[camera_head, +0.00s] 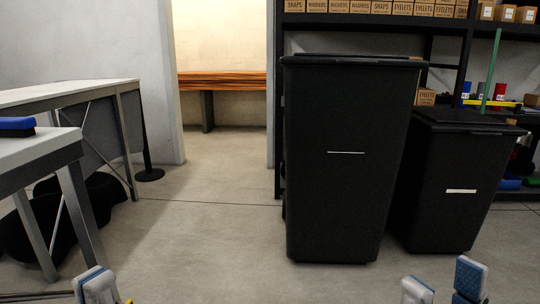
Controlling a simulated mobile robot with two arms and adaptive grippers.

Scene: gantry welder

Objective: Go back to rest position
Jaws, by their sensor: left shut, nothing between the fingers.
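My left gripper (97,286) shows at the bottom left edge of the head view, with its grey and blue fingertips together and nothing held. My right gripper (442,284) shows at the bottom right edge, its two blue-padded fingertips apart with nothing between them. Both are low in the picture, and the rest of both grippers is cut off by the lower edge.
A tall black bin (345,190) stands right of centre, with a smaller black bin (445,165) beside it. Tables (60,95) stand at left, with a blue object (16,124) on the nearer one. Boxed shelves (340,18) stand behind. The floor (200,240) between is clear.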

